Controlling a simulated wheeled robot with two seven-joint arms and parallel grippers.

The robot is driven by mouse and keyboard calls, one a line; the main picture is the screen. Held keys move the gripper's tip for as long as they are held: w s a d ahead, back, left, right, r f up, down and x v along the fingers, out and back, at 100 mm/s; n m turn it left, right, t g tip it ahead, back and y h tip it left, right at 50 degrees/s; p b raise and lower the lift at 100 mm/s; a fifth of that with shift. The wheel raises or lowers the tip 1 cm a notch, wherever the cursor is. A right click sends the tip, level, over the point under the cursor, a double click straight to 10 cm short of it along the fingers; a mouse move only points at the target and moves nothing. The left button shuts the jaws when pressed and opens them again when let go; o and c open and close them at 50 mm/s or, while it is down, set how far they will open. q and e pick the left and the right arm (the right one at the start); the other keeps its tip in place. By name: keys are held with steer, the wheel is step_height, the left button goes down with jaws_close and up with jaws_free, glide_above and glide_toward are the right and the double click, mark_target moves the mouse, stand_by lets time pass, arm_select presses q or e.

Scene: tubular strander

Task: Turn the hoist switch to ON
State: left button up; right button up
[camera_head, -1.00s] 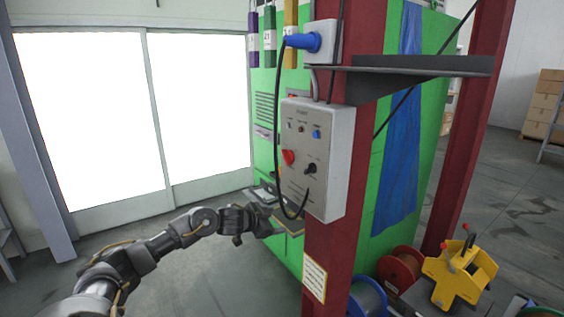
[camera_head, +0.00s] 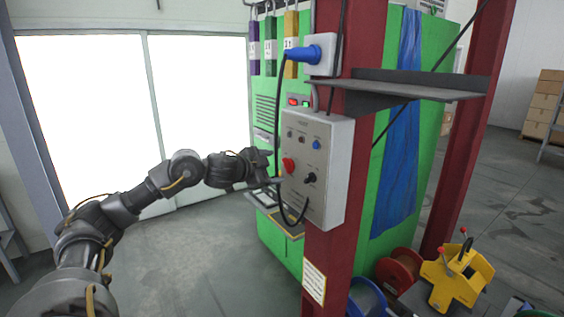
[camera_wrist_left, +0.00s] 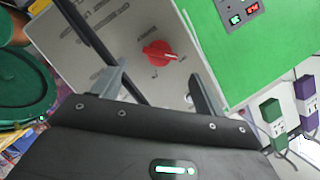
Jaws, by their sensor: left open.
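A grey control box (camera_head: 318,213) is mounted on a dark red post. It carries a red rotary knob (camera_head: 288,165), a black knob (camera_head: 310,178) and a blue button (camera_head: 316,145); the labels are too small to read here. My left gripper (camera_head: 268,166) is open just left of the box, at about the red knob's height. In the left wrist view the red knob (camera_wrist_left: 158,53) shows just beyond the gap between the open fingers (camera_wrist_left: 158,74), apart from them. Nothing is held. My right gripper is not in view.
A black cable (camera_head: 277,110) hangs from a blue plug (camera_head: 303,53) and loops in front of the box, close to my left gripper. A metal shelf bracket (camera_head: 400,88) juts out above the box. A green cabinet (camera_head: 275,232) stands behind the post.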

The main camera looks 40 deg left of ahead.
mark_target(286, 166)
arm_select(q)
steer(key=shift+p+x, duration=0.7)
steer(key=shift+x, duration=1.85)
